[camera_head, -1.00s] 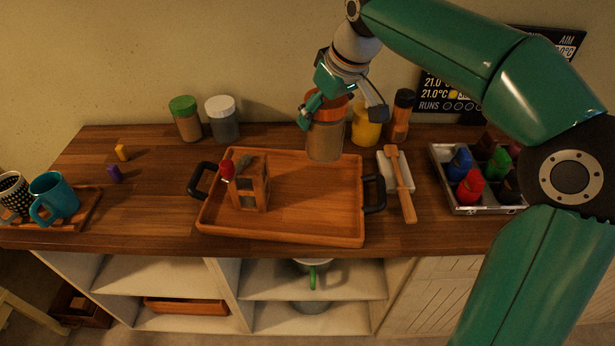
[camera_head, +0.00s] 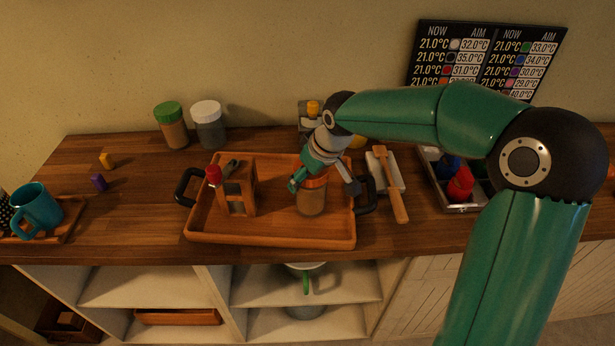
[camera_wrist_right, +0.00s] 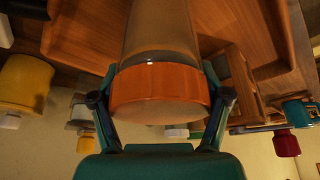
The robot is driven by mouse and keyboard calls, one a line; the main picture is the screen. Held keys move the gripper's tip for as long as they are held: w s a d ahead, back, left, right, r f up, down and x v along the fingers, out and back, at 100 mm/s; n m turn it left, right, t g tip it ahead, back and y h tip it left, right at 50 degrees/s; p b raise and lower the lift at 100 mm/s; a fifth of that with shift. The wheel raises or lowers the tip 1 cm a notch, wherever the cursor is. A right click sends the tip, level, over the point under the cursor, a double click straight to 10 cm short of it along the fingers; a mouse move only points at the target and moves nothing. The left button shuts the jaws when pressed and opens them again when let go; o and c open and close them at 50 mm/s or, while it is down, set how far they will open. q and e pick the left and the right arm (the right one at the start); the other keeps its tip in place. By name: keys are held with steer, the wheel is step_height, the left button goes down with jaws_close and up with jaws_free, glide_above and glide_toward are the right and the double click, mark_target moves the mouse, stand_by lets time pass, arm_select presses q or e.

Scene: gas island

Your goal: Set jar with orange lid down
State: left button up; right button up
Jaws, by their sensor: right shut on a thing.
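The jar with orange lid (camera_head: 312,199) is upright over the right part of the wooden tray (camera_head: 270,234) in the head view. I cannot tell whether its base touches the tray floor. My right gripper (camera_head: 322,182) is shut on its orange lid from above. In the right wrist view the gripper's fingers (camera_wrist_right: 160,105) sit on both sides of the orange lid (camera_wrist_right: 160,88), with the jar's body (camera_wrist_right: 160,35) beyond. My left gripper is not in view.
A wooden holder (camera_head: 238,190) with a red-topped item stands in the tray's left part. A wooden mallet (camera_head: 392,185) lies right of the tray. Green-lidded (camera_head: 171,125) and white-lidded (camera_head: 209,124) jars stand at the back. The tray's middle is clear.

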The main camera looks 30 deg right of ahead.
steer(key=shift+f, duration=0.1)
steer(key=o, duration=1.7)
steer(key=shift+o, duration=0.2)
steer(key=v, duration=1.2)
